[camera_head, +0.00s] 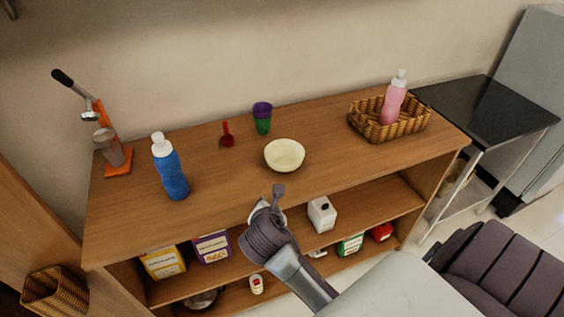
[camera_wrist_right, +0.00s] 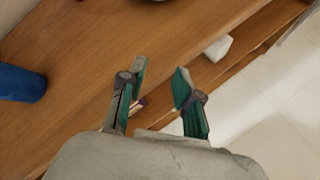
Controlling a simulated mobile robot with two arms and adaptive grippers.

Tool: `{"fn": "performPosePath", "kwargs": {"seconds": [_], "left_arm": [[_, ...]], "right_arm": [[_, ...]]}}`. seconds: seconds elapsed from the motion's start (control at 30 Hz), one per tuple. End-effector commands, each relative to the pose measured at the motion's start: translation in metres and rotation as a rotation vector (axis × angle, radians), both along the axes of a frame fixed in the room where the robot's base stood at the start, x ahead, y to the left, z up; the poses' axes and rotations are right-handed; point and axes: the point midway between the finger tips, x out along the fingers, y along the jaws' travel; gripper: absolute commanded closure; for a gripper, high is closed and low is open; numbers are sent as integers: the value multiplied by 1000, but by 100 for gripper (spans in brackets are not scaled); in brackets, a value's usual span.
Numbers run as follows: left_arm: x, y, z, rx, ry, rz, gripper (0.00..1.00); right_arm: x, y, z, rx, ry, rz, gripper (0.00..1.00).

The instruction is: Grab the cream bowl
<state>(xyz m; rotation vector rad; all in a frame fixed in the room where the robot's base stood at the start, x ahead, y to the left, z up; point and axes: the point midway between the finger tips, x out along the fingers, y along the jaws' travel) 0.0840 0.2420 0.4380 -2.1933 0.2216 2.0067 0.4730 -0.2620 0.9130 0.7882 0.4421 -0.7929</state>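The cream bowl (camera_head: 284,155) stands upright on the wooden counter, right of centre, in the head view. It looks empty. My right gripper (camera_head: 277,191) is in front of and below the bowl in the head view, near the counter's front edge and apart from the bowl. In the right wrist view its two fingers (camera_wrist_right: 160,84) are spread with nothing between them. A dark rounded edge at the top of the wrist view is too cut off to identify. My left gripper is in neither view.
A blue bottle (camera_head: 171,168) stands left on the counter (camera_head: 222,190). A red scoop (camera_head: 227,138) and a purple-green cup (camera_head: 262,117) are behind the bowl. A wicker basket (camera_head: 365,125) holding a pink bottle (camera_head: 394,98) is at right. A juicer (camera_head: 115,152) stands far left.

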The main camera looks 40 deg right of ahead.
Motion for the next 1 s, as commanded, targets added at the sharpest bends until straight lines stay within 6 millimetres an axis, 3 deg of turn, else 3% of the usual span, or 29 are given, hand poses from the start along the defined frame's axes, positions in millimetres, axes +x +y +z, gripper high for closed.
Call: {"fn": "performPosePath", "kwargs": {"seconds": [0.33,0.5,1.0], "left_arm": [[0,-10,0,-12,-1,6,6],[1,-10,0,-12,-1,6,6],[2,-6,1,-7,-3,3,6]], "right_arm": [[56,-5,43,-497,132,260,67],[74,-6,60,-688,201,338,67],[131,-52,33,-718,214,350,67]]}}
